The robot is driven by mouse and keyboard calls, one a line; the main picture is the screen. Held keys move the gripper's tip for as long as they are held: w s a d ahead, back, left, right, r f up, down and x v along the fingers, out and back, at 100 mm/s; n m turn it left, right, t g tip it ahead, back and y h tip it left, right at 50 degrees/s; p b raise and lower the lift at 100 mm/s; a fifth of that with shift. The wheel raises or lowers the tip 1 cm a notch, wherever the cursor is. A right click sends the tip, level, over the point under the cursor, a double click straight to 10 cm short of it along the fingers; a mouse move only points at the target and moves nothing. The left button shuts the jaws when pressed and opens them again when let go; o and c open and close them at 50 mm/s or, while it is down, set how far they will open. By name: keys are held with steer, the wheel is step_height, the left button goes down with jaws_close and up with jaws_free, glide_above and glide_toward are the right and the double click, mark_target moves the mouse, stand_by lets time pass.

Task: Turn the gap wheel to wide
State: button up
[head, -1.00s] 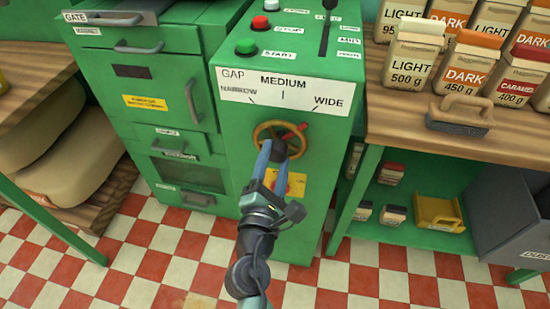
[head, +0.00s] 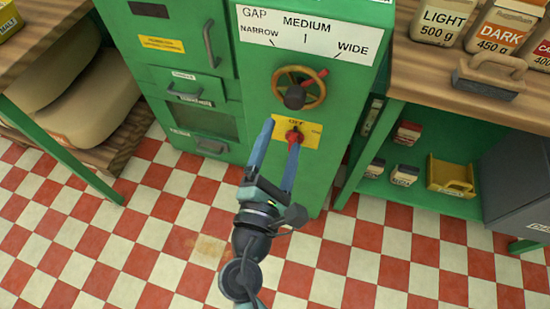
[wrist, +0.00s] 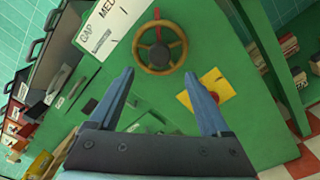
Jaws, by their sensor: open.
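The gap wheel (head: 295,97) is a brass ring with a dark knob on the green machine's front. Its red pointer (head: 323,73) points up and right, toward WIDE on the white scale (head: 310,34) marked NARROW, MEDIUM and WIDE. My gripper (head: 281,135) is open and empty, with blue fingers spread. In the head view it appears below the wheel, over the yellow plate. In the wrist view the wheel (wrist: 158,53) is beyond and above the fingertips, apart from them, with nothing between the fingers.
A yellow plate (head: 312,131) with a red knob (head: 294,136) sits below the wheel. To the right are a wooden counter (head: 425,65) with bags and a wooden-handled block (head: 488,77). Sacks (head: 70,95) lie at the left. The checkered floor in front is clear.

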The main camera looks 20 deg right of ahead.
steer(key=v, duration=0.4)
stand_by(0.5)
steer(key=w+a+r+m+t+y, duration=0.15)
steer(key=w+r+m, duration=0.25)
steer(key=r+m, duration=0.55)
steer(key=w+a+r+m+t+y, duration=0.1)
steer(key=w+r+m+t, duration=0.25)
steer(key=r, duration=1.15)
steer(key=s+a+r+m+t+y, duration=0.2)
steer(key=s+r, duration=0.1)
steer(key=r, duration=0.5)
steer(key=s+a+r+m+t+y, duration=0.2)
steer(key=r+t+y, duration=0.1)
steer(key=r, duration=0.5)
steer(key=s+a+r+m+t+y, duration=0.2)
steer(key=s+r, duration=0.1)
steer(key=r, duration=0.5)
step_height(320, 180, up, 25)
steer(key=p, duration=2.5)
steer(key=shift+r+p, duration=0.2)
steer(key=shift+p, duration=0.15)
